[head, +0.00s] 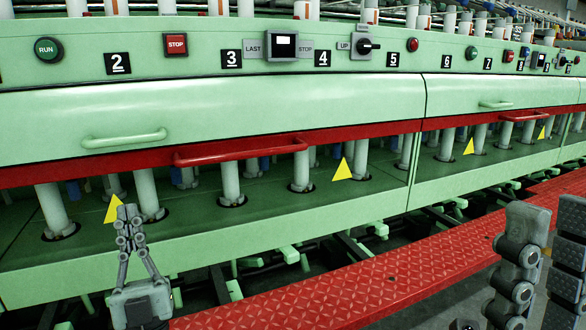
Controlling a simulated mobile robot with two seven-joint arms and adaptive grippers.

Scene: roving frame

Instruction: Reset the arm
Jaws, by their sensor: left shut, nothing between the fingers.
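My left gripper (127,212) is at the lower left of the head view, pointing up. Its fingertips are together with nothing between them, in front of the green machine's lower panel. My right gripper (549,215) is close to the camera at the lower right edge. Two of its dark-padded fingers show with a gap between them, and nothing is seen in the gap. The rest of it is cut off by the frame.
The long green roving frame (250,105) spans the view, with several buttons and numbered plates. A red bar (240,150) runs along its cover above several grey spindles. A red treaded step (390,285) lies in front, below the machine.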

